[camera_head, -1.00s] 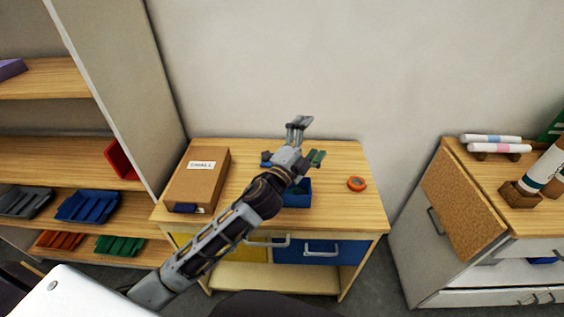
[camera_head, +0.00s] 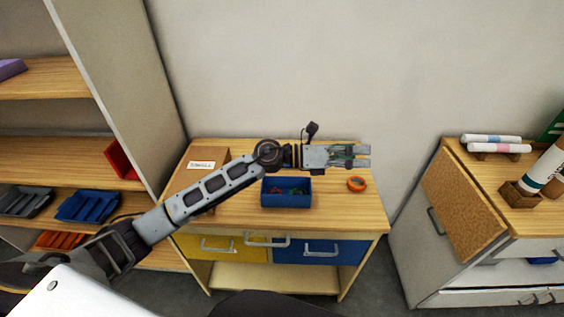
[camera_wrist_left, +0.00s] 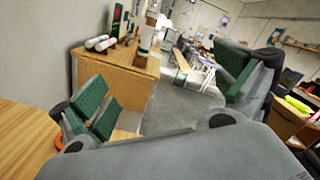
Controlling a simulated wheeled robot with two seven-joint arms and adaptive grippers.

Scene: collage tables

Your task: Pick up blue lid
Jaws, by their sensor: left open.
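My left gripper (camera_head: 360,156) is open and empty above the back right of the middle wooden table, pointing right. Its green-padded fingers stand wide apart in the left wrist view (camera_wrist_left: 165,95). I cannot make out a separate blue lid; my arm and gripper cover the back of the table. An open blue box (camera_head: 287,199) with small red and green things in it stands below and left of the gripper. My right gripper is not in view.
An orange ring (camera_head: 356,184) lies on the right of the table. A cardboard box (camera_head: 187,182) stands at its left, partly behind my arm. A shelf (camera_head: 60,155) is at the left. A white cabinet with markers (camera_head: 490,138) is at the right.

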